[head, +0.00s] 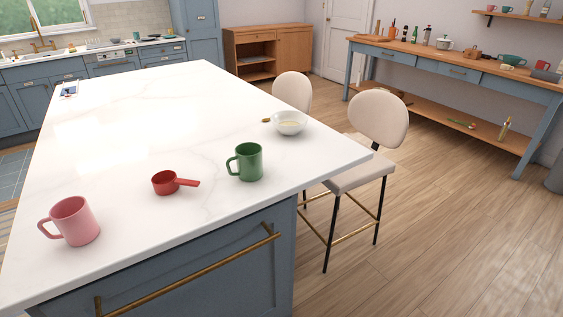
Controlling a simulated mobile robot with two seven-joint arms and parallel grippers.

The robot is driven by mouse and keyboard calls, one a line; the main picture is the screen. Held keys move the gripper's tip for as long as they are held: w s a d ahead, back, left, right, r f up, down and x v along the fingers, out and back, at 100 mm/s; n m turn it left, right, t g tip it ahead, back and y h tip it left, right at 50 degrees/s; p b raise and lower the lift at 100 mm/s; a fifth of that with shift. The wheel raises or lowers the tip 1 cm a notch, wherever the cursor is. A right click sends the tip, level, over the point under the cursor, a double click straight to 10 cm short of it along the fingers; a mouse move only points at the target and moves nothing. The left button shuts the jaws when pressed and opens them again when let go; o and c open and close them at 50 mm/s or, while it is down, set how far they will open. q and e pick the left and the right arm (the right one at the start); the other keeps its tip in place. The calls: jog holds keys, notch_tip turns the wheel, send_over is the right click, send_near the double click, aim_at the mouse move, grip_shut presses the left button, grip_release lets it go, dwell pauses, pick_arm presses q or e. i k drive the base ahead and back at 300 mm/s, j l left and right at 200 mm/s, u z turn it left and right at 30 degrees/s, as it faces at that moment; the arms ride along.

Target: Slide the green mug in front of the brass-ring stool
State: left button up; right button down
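The green mug (248,162) stands upright on the white island top (150,130), near its right front corner, with its handle to the left. The nearer cream stool (378,118) stands on the floor at the island's right side. It has dark legs with brass-coloured footrest bars (356,232) low down. A second cream stool (292,91) stands farther back along the same side, and the island and bowl hide its lower part. The mug is apart from both stools, to the left of and nearer than them. Neither gripper is in view.
A red measuring cup (166,183) lies left of the green mug, its handle towards the mug. A pink mug (76,222) stands at the front left. A white bowl (289,123) sits near the right edge. The island's middle is clear. A long sideboard (470,72) stands by the right wall.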

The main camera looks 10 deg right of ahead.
aim_at(248, 157)
jog(key=l+u, duration=0.1)
jog(key=u, duration=0.65)
jog(key=l+u, duration=0.2)
jog(key=u, duration=0.2)
jog(key=l+u, duration=0.1)
jog(key=u, duration=0.3)
jog(key=l+u, duration=0.35)
jog(key=k+l+u, duration=0.1)
jog(key=l+u, duration=0.2)
jog(key=l, duration=0.15)
jog(key=k+l+u, duration=0.15)
jog(key=l, duration=0.25)
jog(key=k+l+u, duration=0.15)
jog(key=l, duration=0.25)
jog(key=k+l, duration=0.2)
jog(key=l, duration=0.15)
jog(key=k+l, duration=0.25)
jog(key=l, duration=0.15)
